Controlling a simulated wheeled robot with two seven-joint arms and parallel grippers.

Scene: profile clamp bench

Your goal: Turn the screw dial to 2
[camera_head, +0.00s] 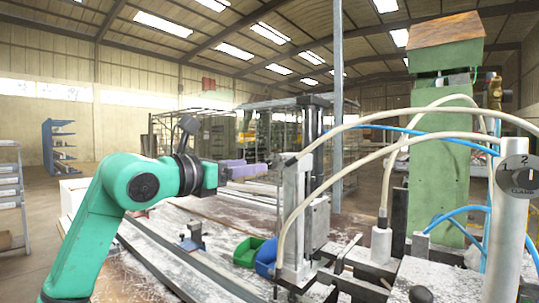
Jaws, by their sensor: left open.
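The round grey dial (519,176) is mounted at the top of a light metal post at the right edge of the picture. A dark knob band crosses its face, and a numeral 2 shows at its top. The lettering low on its face is too small to read for sure, and where the knob points I cannot tell. My left gripper (262,168), with pale purple fingers, is open at the end of my green arm. It appears empty, left of the upright metal clamp and well to the left of the dial. My right gripper is not in view.
The upright clamp cylinder (297,215) stands between my left gripper and the dial. Pale hoses (420,112) and blue hoses (463,213) loop in front of the green machine column (440,150). Green (247,251) and blue bins (266,257) sit on the bench.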

